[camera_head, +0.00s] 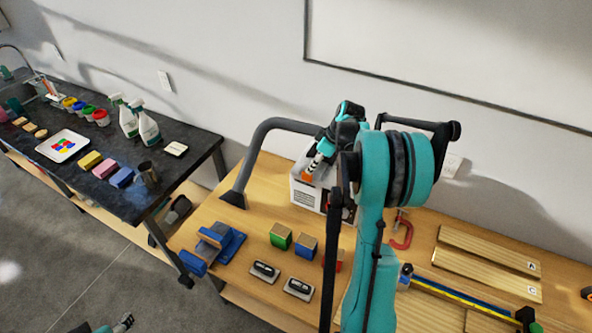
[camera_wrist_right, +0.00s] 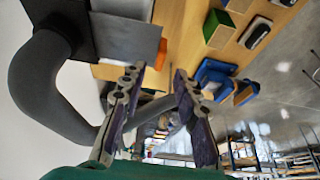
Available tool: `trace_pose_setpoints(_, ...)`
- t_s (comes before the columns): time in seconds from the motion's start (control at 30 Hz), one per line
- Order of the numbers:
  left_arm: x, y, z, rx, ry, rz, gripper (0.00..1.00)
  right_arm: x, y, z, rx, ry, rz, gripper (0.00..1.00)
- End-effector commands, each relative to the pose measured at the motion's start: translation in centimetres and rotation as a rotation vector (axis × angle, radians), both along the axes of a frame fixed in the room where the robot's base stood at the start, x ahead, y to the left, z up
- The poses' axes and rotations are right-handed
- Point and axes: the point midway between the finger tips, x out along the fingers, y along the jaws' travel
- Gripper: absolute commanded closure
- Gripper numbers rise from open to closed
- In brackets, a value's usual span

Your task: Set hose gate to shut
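A thick dark grey hose (camera_head: 262,138) arches from the bench to a white-and-grey machine box (camera_head: 307,196) against the wall. A small orange piece (camera_head: 307,177), perhaps the gate's tab, shows at the box. It also shows in the right wrist view (camera_wrist_right: 162,53), beside a grey plate (camera_wrist_right: 128,38). Its setting cannot be told. My right gripper (camera_head: 315,165) is at the box by the orange piece, partly hidden by its own arm. In the right wrist view its fingers (camera_wrist_right: 159,74) are apart with nothing between them. My left gripper (camera_head: 124,322) barely shows at the bottom left.
On the wooden bench stand a blue clamp-like tool (camera_head: 215,246), a green block (camera_head: 281,236), a blue block (camera_head: 306,246) and two dark-topped pads (camera_head: 264,271). A red clamp (camera_head: 402,232) and boards (camera_head: 485,252) lie right of my arm. A black counter (camera_head: 95,190) is at left.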

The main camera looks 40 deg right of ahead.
Motion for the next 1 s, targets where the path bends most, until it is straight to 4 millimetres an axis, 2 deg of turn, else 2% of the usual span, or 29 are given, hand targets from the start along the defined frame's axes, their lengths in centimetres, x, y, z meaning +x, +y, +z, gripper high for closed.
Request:
trace_pose_setpoints(0.2, 0.0, 0.0, -0.6, 0.000, 0.000, 0.000, 0.46, 1.3, 0.7, -3.6, -0.001, -0.001, 0.001, 0.69)
trace_pose_setpoints(0.33, 0.0, 0.0, -0.7, 0.000, 0.000, 0.000, 0.46, 1.9, 1.0, -5.1, -0.001, 0.000, 0.000, 0.69)
trace_pose_setpoints(0.5, 0.0, 0.0, -0.8, 0.000, 0.000, 0.000, 0.46, 2.2, 1.3, -6.0, 0.000, 0.000, -0.001, 0.69)
trace_pose_setpoints(0.73, 0.0, 0.0, -0.8, 0.000, 0.000, 0.000, 0.46, 2.3, 1.3, -6.0, -0.001, -0.001, -0.002, 0.69)
trace_pose_setpoints(0.77, 0.0, 0.0, -0.8, 0.000, 0.000, 0.000, 0.46, 2.3, 1.3, -6.0, -0.001, -0.001, -0.002, 0.74)
trace_pose_setpoints(0.87, 0.0, 0.0, -0.8, 0.000, 0.000, 0.000, 0.46, 2.3, 1.3, -6.0, -0.001, -0.001, -0.002, 1.00)
trace_pose_setpoints(1.0, 0.0, 0.0, -0.8, 0.000, 0.000, 0.000, 0.46, 2.3, 1.3, -6.0, -0.001, -0.001, -0.002, 1.00)
